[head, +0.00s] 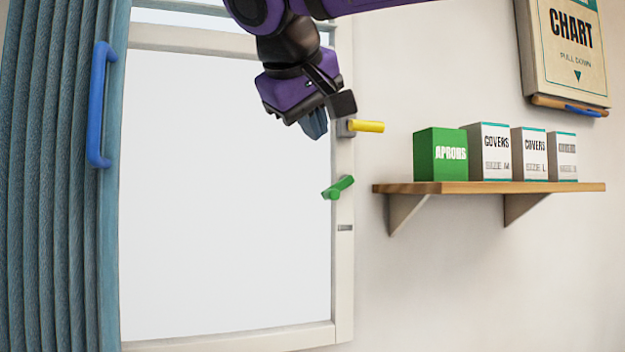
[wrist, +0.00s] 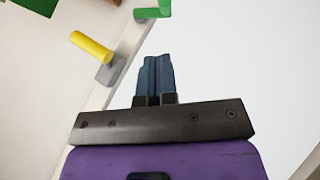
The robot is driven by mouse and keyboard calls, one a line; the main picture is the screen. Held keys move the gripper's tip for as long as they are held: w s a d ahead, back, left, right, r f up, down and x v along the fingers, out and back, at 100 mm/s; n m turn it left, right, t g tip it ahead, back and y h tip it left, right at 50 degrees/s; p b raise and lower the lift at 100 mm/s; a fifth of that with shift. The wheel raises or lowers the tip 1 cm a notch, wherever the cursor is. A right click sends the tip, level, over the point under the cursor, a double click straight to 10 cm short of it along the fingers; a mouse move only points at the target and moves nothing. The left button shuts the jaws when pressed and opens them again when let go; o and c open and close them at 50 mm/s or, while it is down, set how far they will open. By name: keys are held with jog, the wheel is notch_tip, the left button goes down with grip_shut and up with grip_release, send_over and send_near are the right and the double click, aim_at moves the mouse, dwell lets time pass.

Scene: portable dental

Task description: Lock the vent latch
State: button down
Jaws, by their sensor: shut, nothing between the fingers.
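Two handles sit on the right upright of a white window frame (head: 342,270). The upper is a yellow handle (head: 367,127) on a grey base, pointing right, roughly level. The lower is a green handle (head: 338,188), tilted with its left end lower. I cannot tell which is the vent latch. My gripper (head: 314,124) is shut and empty, just left of the yellow handle and above the green one, in front of the pane. In the wrist view its dark blue fingers (wrist: 156,75) are together, with the yellow handle (wrist: 92,47) to their left and the green handle (wrist: 150,12) beyond.
A blue-green curtain (head: 45,200) with a blue pull handle (head: 97,105) hangs at the left. A wooden shelf (head: 490,188) holds several boxes, including a green one (head: 440,154), right of the window. A chart (head: 565,50) hangs at upper right. Space before the lower pane is clear.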

aim_at(328, 190)
jog(key=a, duration=0.1)
jog(key=a+r, duration=0.1)
jog(key=a, duration=0.1)
jog(key=shift+w+r, duration=0.15)
jog(key=shift+r, duration=0.05)
jog(key=shift+s+d+f+x, duration=0.2)
jog(key=shift+s+d+x, duration=0.05)
jog(key=shift+x, duration=1.9)
jog(key=shift+s+d+f+x, duration=0.2)
jog(key=shift+s+d+x, duration=0.1)
jog(key=shift+x, duration=1.9)
jog(key=shift+s+d+f+x, duration=0.15)
jog(key=shift+d+f+x, duration=0.1)
jog(key=shift+x, duration=1.9)
